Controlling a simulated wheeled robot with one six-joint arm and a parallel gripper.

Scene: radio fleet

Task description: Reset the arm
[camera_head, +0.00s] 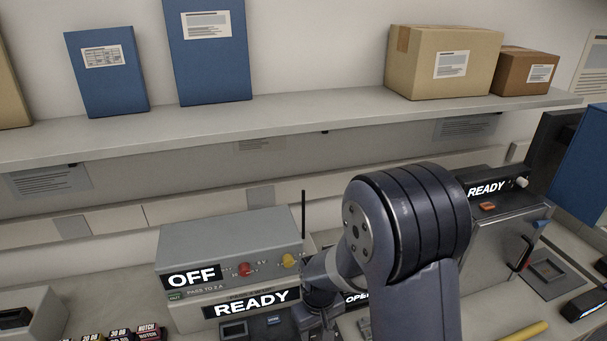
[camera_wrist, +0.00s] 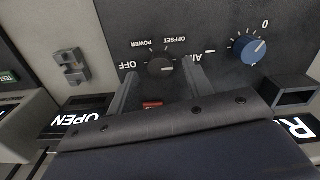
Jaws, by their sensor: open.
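My arm (camera_head: 415,235) rises through the middle of the head view, bent at a large dark joint. Its far end drops behind that joint, and the gripper cannot be made out there. The fingers point at a dark panel with a black knob (camera_wrist: 161,65) marked OFF and OFFSET POWER. Whether they touch the panel I cannot tell. A blue knob (camera_wrist: 248,49) sits to the right.
A grey box (camera_head: 230,240) marked OFF, with a red and a yellow knob, stands left of my arm. A metal unit (camera_head: 490,240) under a READY sign stands right. A shelf (camera_head: 300,110) above holds blue binders (camera_head: 107,80) and cartons (camera_head: 440,75).

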